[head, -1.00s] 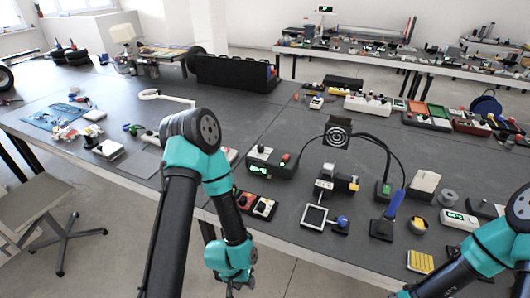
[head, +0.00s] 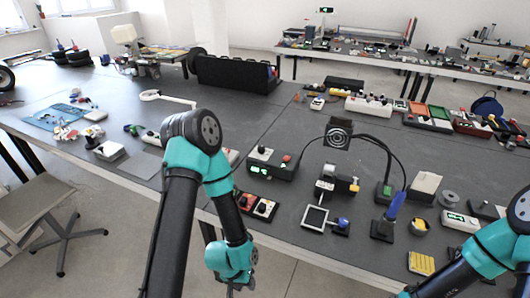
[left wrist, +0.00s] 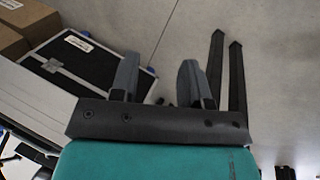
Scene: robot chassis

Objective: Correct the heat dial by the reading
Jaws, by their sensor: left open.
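A dark control box with a green lit readout (head: 259,169) stands near the front of the table. It has a dark knob on a pale plate (head: 261,151) and a red knob (head: 287,158) on top; their settings are too small to read. A blue-handled iron (head: 397,205) stands in a holder to its right. My left gripper (left wrist: 158,62) is open and empty in the left wrist view, with floor behind its fingers. In the head view my left arm hangs down in front of the table edge. My right gripper is out of view.
A white box with a green readout (head: 460,220) sits at the right. A red-and-black switch box (head: 255,205), a small framed pad (head: 315,217) and a yellow sponge (head: 421,263) lie near the front edge. The table's middle is fairly clear.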

